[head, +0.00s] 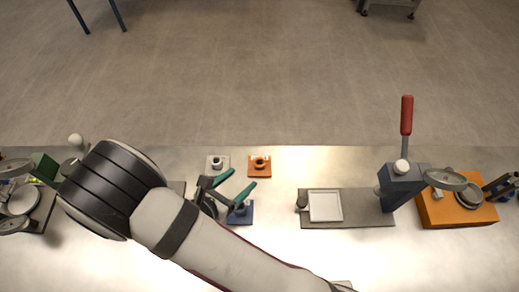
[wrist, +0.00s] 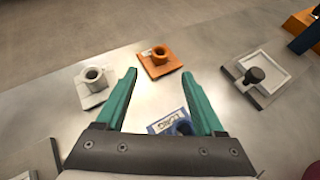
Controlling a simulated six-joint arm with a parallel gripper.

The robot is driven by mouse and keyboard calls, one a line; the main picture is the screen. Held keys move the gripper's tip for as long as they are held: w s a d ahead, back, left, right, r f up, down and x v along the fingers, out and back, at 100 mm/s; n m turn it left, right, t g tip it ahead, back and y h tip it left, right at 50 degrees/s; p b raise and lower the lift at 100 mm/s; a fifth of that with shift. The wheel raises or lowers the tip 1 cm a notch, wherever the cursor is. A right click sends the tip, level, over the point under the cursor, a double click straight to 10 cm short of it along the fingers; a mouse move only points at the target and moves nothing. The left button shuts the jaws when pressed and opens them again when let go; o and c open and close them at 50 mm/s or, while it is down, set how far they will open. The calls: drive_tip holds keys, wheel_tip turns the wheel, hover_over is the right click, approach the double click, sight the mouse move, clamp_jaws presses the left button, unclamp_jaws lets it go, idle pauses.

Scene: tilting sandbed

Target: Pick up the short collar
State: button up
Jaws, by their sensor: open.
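Three ring-like collars stand on small square plates: a grey collar (head: 217,162), an orange collar (head: 260,163) and a blue collar (head: 240,210). In the wrist view the grey collar (wrist: 93,76) is left, the orange collar (wrist: 160,54) is ahead, and the blue collar (wrist: 183,126) is low between the fingers, partly hidden. The blue one's plate has a white label, seemingly "LONG". I cannot read which collar is the short one. My gripper (head: 240,179) is open and empty, with teal fingers spread above the table; in the wrist view (wrist: 159,74) its tips point toward the orange collar.
A grey plate with a white square tray (head: 325,206) and a red-handled press (head: 394,188) stand to the right. An orange block (head: 432,210) with a round dial is farther right. More equipment (head: 20,200) lies far left. Bare metal table surrounds the collars.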

sight(262, 161)
drive_tip(key=x, duration=0.9)
drive_tip(key=shift+w+d+r, duration=0.1)
drive_tip(key=shift+w+d, duration=0.05)
drive_tip(key=shift+w, duration=0.05)
clamp_jaws()
